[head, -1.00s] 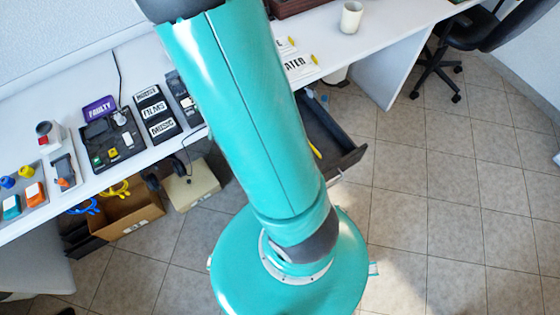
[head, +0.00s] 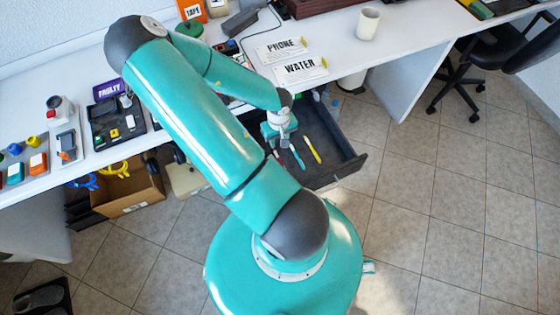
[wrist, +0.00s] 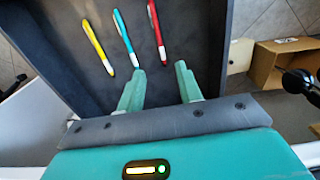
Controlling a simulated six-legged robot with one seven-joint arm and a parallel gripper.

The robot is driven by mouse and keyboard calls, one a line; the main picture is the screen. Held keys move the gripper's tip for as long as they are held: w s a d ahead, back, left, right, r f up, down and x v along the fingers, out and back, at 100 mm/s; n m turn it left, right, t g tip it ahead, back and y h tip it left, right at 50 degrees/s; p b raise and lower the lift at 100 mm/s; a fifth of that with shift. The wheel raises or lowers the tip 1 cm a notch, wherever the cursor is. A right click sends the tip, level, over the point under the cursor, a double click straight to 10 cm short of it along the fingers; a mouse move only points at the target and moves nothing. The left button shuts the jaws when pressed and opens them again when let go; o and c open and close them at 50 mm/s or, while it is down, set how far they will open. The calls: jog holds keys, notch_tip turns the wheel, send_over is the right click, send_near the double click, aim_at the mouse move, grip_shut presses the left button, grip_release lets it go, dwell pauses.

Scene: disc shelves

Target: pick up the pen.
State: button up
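Three pens lie in the open dark drawer (head: 345,165). They are a yellow pen (wrist: 98,47), a teal pen (wrist: 125,36) and a red pen (wrist: 156,30), side by side in the wrist view. In the head view the yellow pen (head: 312,150) and teal pen (head: 297,155) show clearly, while the red one is mostly hidden by my arm. My gripper (wrist: 160,69) is open and empty over the drawer. In the wrist view the red pen's lower end appears just beyond the gap between the fingers; the teal pen's end is near the left finger. I see no contact.
The drawer's side walls and front stand around the pens, and the white desk (head: 345,50) overhangs behind. The desk carries PHONE (head: 283,50) and WATER (head: 300,68) signs and a white cup (head: 368,23). A cardboard box (head: 128,190) stands on the floor at left.

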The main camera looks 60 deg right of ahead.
send_over(279, 159)
notch_tip(279, 159, down, 8)
jog(key=shift+s+a+r, duration=0.1)
jog(key=shift+s+a, duration=0.05)
jog(key=shift+f, duration=2.85)
jog(key=shift+f, duration=0.15)
grip_shut()
